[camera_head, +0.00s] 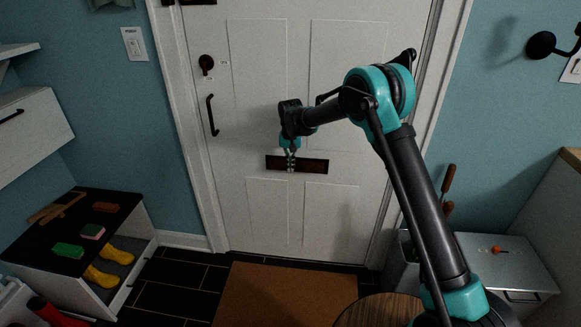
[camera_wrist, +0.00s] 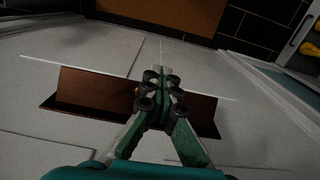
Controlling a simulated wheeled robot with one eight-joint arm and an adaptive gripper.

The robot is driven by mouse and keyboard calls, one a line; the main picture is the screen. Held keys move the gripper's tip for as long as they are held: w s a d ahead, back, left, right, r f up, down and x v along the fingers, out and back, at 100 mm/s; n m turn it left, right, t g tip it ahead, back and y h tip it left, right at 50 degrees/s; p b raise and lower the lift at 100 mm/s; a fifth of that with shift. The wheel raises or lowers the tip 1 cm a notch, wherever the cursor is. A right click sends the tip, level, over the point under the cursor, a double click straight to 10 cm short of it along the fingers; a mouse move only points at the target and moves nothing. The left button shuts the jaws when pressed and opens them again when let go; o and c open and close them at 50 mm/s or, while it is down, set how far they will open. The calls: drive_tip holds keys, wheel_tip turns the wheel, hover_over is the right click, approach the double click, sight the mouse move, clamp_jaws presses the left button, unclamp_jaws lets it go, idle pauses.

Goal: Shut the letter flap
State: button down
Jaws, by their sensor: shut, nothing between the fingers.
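The letter flap (camera_head: 313,166) is a dark brown horizontal plate in the middle of the white door (camera_head: 262,216). In the wrist view the flap's brown plate (camera_wrist: 85,90) spans the picture's left and middle, with a darker strip along its lower edge. How far the flap stands open is not clear. My gripper (camera_head: 291,160) is in front of the flap, left of its middle in the head view. In the wrist view my gripper (camera_wrist: 160,78) is shut and empty, its fingers covering part of the plate. Whether they touch it, I cannot tell.
A black door handle (camera_head: 212,115) and lock (camera_head: 206,65) are on the door's left side. A brown mat (camera_head: 285,295) lies below. A low shoe bench (camera_head: 75,215) with brushes and yellow boots stands left, a grey cabinet (camera_head: 500,258) right. The space before the door is free.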

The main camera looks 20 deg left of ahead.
drive_tip(key=c, duration=2.3)
unclamp_jaws()
drive_tip(key=o, duration=0.9)
drive_tip(key=shift+s+a, duration=0.1)
drive_tip(key=shift+a, duration=0.15)
drive_tip(key=shift+d, duration=0.1)
drive_tip(key=s+r, duration=0.1)
drive_tip(key=r, duration=0.3)
drive_tip(key=s+r, duration=0.1)
drive_tip(key=r, duration=0.3)
drive_tip(key=s+r, duration=0.1)
drive_tip(key=r, duration=0.3)
drive_tip(key=shift+a+r, duration=0.15)
drive_tip(key=shift+a, duration=0.25)
